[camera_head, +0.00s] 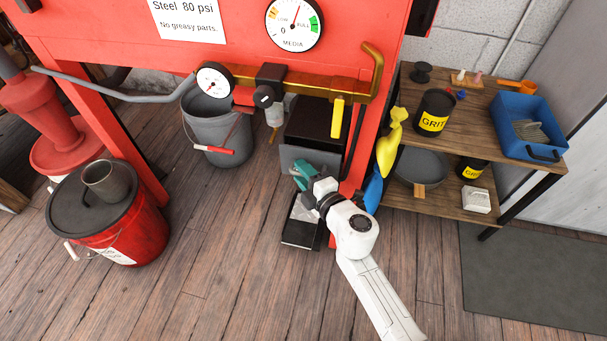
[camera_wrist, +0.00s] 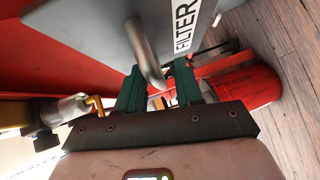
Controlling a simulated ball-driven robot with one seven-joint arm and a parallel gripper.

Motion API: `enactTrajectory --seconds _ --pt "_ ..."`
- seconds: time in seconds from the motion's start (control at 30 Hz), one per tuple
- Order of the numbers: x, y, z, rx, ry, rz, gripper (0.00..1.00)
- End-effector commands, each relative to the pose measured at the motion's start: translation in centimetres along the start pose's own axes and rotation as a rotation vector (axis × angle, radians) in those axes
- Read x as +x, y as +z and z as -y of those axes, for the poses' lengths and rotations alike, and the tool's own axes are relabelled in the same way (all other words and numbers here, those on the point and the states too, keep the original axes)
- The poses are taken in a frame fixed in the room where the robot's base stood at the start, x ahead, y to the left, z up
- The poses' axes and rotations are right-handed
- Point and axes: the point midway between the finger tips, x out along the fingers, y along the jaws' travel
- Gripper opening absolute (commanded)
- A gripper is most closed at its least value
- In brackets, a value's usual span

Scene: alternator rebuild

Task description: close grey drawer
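The grey drawer front (camera_head: 292,153) shows in the head view below the red cabinet, with a dark box body behind it. In the wrist view the grey panel (camera_wrist: 90,30) fills the top, with a FILTER label and a grey bar handle (camera_wrist: 143,48). My gripper (camera_head: 301,174) is at the drawer front in the head view. In the wrist view its green fingers (camera_wrist: 159,72) are spread apart, with the lower end of the handle appearing between them. I cannot tell whether they touch it. My gripper partly hides the front in the head view.
A black box-like thing (camera_head: 299,235) is low by the floor under my gripper. A grey bucket (camera_head: 216,131) stands left, and a red lidded bucket (camera_head: 135,236) further left. A wooden shelf unit (camera_head: 440,191) stands right. Floor between is clear.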

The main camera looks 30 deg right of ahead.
Motion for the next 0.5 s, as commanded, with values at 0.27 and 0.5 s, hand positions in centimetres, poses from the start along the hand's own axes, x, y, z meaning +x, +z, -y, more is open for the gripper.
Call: enactTrajectory --seconds 0.27,0.5 --pt "0.08 0.02 -0.02 -0.001 0.0 0.001 0.34" --pt "0.06 0.02 -0.01 -0.001 0.0 0.001 0.11"
